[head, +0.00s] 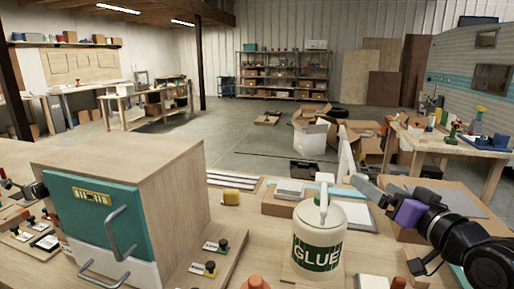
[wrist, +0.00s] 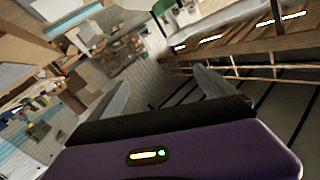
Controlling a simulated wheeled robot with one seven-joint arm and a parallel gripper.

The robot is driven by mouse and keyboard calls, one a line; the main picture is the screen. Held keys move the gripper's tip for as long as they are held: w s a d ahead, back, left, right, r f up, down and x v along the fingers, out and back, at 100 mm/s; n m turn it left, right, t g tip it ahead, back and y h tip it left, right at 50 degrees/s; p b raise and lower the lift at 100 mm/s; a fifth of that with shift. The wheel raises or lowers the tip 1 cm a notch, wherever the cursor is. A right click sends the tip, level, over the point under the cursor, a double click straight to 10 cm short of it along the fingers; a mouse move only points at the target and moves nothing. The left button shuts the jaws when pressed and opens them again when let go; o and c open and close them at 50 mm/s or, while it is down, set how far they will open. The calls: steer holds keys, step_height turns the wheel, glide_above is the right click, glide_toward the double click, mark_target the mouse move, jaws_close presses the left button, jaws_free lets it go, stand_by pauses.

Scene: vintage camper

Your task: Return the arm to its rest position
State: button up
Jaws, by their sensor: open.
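My gripper (head: 372,184) is at the right of the head view, above the workbench (head: 262,238). It has a purple body and grey fingers, and my black arm reaches in from the lower right. In the wrist view my gripper (wrist: 161,84) shows two grey fingers spread apart with nothing between them. The wrist view is tilted and looks out across the room, with ceiling beams and lights at the upper right.
A white glue bottle (head: 318,238) stands on the bench left of my gripper. A wooden cabinet with a teal drawer front (head: 97,219) stands at the left. A yellow block (head: 231,197) and flat boxes lie between. Another table (head: 462,147) stands behind at the right.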

steer(key=s+a+f+h, duration=0.1)
steer(key=s+f, duration=0.7)
steer(key=s, duration=0.8)
steer(key=s+a+f+g+h, duration=0.1)
steer(key=s+a+f, duration=0.3)
steer(key=s, duration=1.2)
steer(key=s+a+f+g+h, duration=0.1)
steer(key=s+a+f+h, duration=0.1)
steer(key=s+f, duration=1)
steer(key=s, duration=0.4)
steer(key=shift+s+a+f+n+h, duration=0.2)
steer(key=shift+n+h, duration=0.1)
steer(key=shift+n, duration=0.1)
